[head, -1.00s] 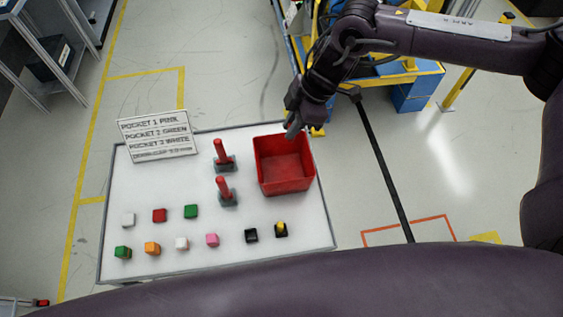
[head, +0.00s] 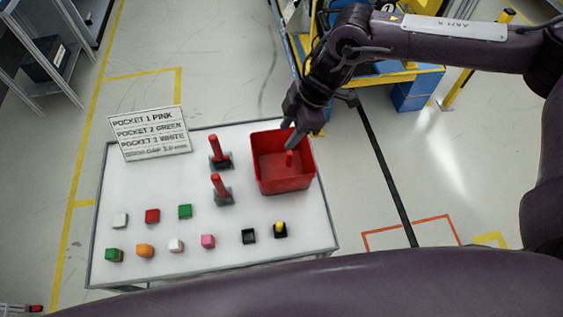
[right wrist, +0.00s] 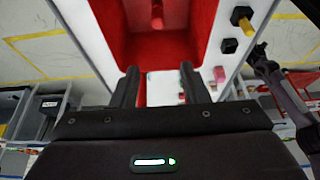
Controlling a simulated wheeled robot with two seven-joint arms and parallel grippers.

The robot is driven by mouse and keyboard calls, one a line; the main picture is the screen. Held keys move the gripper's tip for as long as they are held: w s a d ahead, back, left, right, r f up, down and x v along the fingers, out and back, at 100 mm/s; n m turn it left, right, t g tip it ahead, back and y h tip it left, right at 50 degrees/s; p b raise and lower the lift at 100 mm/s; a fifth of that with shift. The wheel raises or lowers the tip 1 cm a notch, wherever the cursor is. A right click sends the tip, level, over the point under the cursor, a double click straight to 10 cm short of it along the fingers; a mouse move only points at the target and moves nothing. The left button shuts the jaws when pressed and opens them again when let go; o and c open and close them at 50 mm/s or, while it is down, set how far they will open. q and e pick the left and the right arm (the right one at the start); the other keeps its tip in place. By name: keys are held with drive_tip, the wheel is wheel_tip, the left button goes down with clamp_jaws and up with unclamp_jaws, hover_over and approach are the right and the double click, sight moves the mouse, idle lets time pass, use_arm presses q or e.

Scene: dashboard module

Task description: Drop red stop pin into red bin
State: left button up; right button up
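The red bin (head: 269,182) stands at the right end of the white table. A red pin (head: 289,158) shows inside it; I cannot tell whether it stands or is still dropping. It also shows in the right wrist view (right wrist: 156,12). My right gripper (head: 291,142) is over the bin's far side. Its fingers are apart with nothing between them in the right wrist view (right wrist: 157,82). Two more red pins (head: 214,147) (head: 219,185) stand upright in dark holders left of the bin. A dark gripper-like end, apparently my left gripper (right wrist: 260,54), shows at the right; its fingers are unclear.
A sign (head: 150,134) stands at the table's back left. Several small coloured blocks and sockets line the front, such as a pink block (head: 208,241) and a black one with a yellow top (head: 280,230). A yellow and blue rack (head: 410,93) is behind the bin.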

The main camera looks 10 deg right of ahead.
drive_tip(key=shift+r, duration=0.1)
drive_tip(key=b+v, duration=0.2)
drive_tip(key=v, duration=0.5)
drive_tip(key=shift+d+r+b, duration=0.2)
drive_tip(key=shift+r+b, duration=0.05)
drive_tip(key=shift+b, duration=0.15)
